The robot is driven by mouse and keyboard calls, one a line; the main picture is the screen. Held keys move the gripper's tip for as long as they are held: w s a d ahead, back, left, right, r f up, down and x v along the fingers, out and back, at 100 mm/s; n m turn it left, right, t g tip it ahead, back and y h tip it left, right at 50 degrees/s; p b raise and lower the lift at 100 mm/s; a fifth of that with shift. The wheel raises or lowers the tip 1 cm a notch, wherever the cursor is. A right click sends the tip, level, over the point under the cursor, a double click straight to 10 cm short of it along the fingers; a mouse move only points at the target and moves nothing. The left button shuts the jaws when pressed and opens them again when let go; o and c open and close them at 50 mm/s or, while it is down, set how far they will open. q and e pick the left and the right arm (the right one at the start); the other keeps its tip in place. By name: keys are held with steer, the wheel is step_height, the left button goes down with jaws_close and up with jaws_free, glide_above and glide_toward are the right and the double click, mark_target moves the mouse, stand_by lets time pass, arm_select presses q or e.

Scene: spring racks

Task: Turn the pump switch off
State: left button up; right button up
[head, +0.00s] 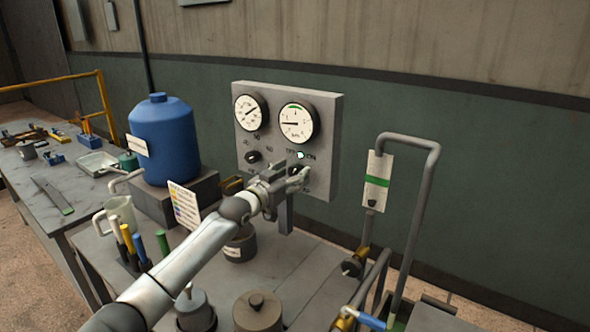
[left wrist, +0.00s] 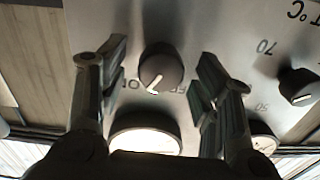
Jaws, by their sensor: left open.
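The pump switch is a dark round knob (left wrist: 160,66) with a white pointer line on the grey control panel (head: 318,125). In the left wrist view, which is upside down, the pointer leans down and left, toward the label that seems to read ON; the OFF label is on the right. In the left wrist view my left gripper (left wrist: 159,80) is open, with one finger on each side of the knob; contact cannot be told.
A temperature knob (left wrist: 299,86) sits beside the switch, also visible in the head view (head: 253,157). A blue tank (head: 164,140), pots and bent pipes (head: 412,220) crowd the bench around my arm.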

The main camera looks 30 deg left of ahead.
arm_select(q)
steer(key=shift+w, duration=0.9)
steer(key=shift+c, duration=0.2)
steer(key=c, duration=1)
